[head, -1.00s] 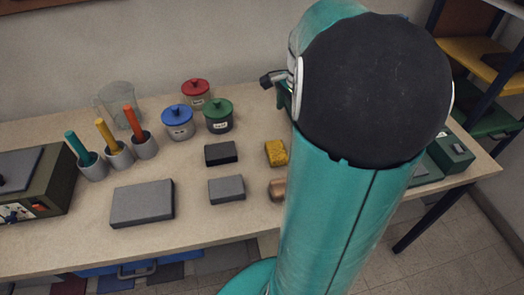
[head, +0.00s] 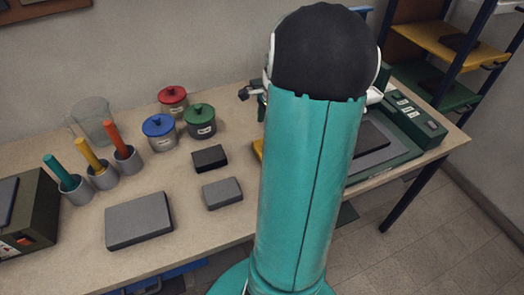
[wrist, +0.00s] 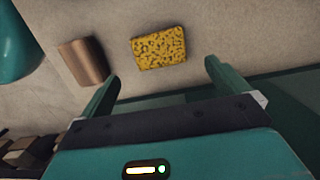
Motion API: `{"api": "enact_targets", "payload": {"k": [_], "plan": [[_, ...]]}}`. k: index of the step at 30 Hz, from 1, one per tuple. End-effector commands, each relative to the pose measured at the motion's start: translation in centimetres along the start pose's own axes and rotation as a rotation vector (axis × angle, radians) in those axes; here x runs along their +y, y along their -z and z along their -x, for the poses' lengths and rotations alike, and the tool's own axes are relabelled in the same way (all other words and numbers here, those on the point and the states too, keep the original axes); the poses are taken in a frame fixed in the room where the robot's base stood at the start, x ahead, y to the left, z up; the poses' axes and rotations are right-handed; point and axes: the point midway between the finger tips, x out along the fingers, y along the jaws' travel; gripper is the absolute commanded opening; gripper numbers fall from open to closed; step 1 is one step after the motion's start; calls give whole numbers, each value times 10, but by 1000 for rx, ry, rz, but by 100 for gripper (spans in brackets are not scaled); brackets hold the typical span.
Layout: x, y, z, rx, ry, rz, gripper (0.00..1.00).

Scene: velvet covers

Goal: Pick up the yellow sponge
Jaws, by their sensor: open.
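The yellow sponge (wrist: 158,48) lies flat on the table in the wrist view, dark-speckled and roughly rectangular. My gripper (wrist: 162,74) is open and empty. Its two green fingers point toward the sponge, one on each side of it in the picture, and do not appear to touch it. In the head view only a yellow sliver of the sponge (head: 257,148) shows at the left edge of my arm. My arm hides the rest, and the fingers cannot be made out clearly there.
A copper-brown block (wrist: 83,61) lies left of the sponge. Dark block (head: 210,158), grey block (head: 222,193) and larger grey block (head: 139,220) lie left of my arm. Lidded blue (head: 159,133), green (head: 199,121) and red (head: 173,100) jars stand behind. A green machine (head: 418,122) sits right.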

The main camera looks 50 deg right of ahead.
Motion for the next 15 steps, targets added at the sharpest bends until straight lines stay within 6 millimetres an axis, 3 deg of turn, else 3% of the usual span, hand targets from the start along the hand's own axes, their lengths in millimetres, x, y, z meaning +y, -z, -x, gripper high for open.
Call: {"api": "enact_targets", "payload": {"k": [3,11,15], "plan": [[0,0,-22,-2,-3,2,100],[-1,-3,-44,0,-1,4,100],[1,-6,-66,-2,-3,5,100]]}}
